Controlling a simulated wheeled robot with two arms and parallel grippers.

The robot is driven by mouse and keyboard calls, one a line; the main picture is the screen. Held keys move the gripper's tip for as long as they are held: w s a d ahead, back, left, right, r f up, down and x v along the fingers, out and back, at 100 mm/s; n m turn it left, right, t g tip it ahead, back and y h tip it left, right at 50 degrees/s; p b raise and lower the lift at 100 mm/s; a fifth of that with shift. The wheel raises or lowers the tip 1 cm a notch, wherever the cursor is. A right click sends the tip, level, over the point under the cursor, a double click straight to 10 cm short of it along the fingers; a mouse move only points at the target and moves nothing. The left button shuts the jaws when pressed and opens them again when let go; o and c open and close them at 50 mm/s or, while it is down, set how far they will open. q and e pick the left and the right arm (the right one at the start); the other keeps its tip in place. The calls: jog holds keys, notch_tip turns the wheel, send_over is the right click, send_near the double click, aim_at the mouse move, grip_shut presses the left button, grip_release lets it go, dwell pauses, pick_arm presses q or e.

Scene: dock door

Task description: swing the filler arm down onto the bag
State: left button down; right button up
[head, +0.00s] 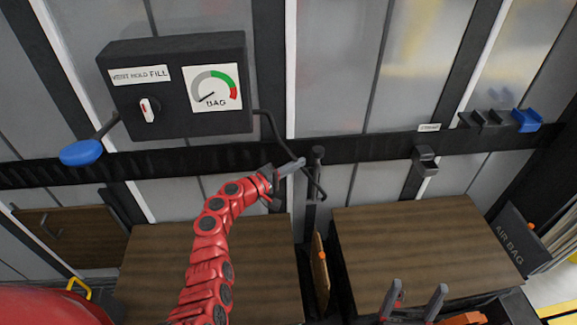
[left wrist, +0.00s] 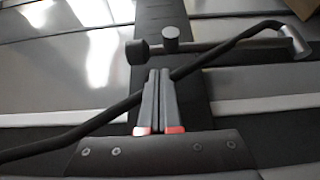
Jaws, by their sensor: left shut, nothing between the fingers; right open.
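The dark filler arm (head: 317,175) is on the black rail, above the gap between two brown crates. In the left wrist view it is a bar (left wrist: 215,46) with a round black knob at one end and a grey elbow at the other. My left gripper (head: 301,161) is shut and empty, its tips close beside the filler arm; contact is unclear. Its shut fingers also show in the left wrist view (left wrist: 159,73), just below the bar. The brown bag (head: 320,275) with an orange valve stands in the gap. My right gripper (head: 418,289) is open at the bottom.
A black control box (head: 175,85) with a knob and BAG gauge hangs at upper left. Its black hose (left wrist: 80,132) runs to the filler arm's grey end. A blue paddle (head: 81,152) is left. Brown crates (head: 425,250) fill the lower middle; an AIR BAG holder (head: 512,243) is right.

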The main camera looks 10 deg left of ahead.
aim_at(308, 158)
pick_arm(q)
jog(key=shift+x, duration=2.25)
jog(key=s+d+f+m+h+b, duration=0.2)
jog(key=s+f+m+b, duration=0.2)
jog(key=s+b, duration=0.4)
jog(key=s+d+f+m+t+h+b, duration=0.1)
jog(key=s+d+f+m+b, duration=0.2)
jog(key=s+b, duration=0.6)
notch_tip(308, 158, down, 3)
jog(key=m+b, duration=0.1)
jog(key=b, duration=1.1)
jog(key=shift+s+d+h, duration=0.2)
jog(key=shift+d+h, duration=0.05)
jog(key=shift+h, duration=0.15)
jog(key=shift+r+b, duration=0.1)
jog(key=shift+b, duration=0.2)
jog(key=b+v, duration=0.1)
jog(key=v, duration=1.1)
jog(key=shift+f, duration=0.2)
